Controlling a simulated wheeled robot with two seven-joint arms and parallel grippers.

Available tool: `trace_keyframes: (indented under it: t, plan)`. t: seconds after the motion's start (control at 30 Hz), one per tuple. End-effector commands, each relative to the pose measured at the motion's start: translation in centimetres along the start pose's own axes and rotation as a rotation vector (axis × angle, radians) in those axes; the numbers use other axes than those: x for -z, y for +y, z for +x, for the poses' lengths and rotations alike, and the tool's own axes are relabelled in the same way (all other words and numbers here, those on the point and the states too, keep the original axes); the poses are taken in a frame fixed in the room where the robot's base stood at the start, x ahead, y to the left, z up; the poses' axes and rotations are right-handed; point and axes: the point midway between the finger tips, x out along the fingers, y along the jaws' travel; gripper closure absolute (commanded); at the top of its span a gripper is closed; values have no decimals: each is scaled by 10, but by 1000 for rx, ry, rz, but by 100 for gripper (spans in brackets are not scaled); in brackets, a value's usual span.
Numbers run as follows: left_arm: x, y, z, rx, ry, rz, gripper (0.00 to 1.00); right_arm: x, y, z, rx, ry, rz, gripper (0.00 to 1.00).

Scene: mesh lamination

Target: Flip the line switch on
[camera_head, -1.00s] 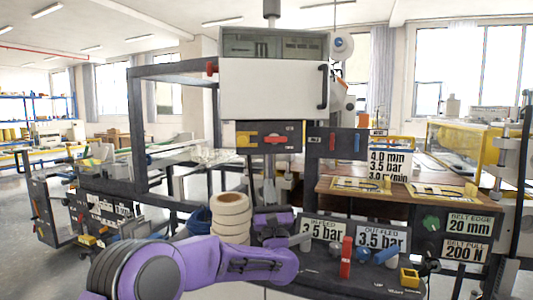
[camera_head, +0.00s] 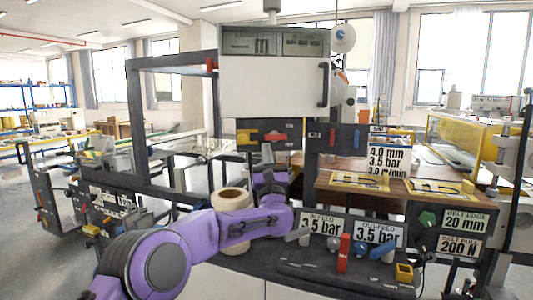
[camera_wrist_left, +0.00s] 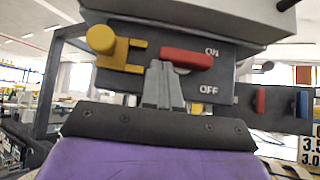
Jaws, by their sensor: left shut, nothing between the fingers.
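The line switch is a red handle (camera_head: 276,138) on a dark panel under the white cabinet. In the left wrist view the red handle (camera_wrist_left: 190,60) lies nearly level, its right end beside the ON label and above the OFF label. A yellow knob and bracket (camera_wrist_left: 112,47) sit left of it. My left gripper (camera_head: 267,150) points up just below the panel. In the left wrist view its shut grey fingertips (camera_wrist_left: 160,68) reach the handle's left end and hide part of it. I cannot tell if they touch. My right gripper is not in view.
The white cabinet (camera_head: 270,88) overhangs the panel. A second panel with red and blue handles (camera_head: 338,138) is to the right. A roll stack (camera_head: 231,200) stands beside my left arm. A red upright lever (camera_head: 343,252) and gauge signs (camera_head: 375,233) are lower right.

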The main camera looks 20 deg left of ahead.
Motion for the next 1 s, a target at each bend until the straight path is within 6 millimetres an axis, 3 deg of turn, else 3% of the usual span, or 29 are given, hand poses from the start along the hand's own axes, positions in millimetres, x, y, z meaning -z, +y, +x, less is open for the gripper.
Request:
trace_keyframes:
  t: [1.0]
  plan:
    - [-5,4,5,136,-1,133,100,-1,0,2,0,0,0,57]
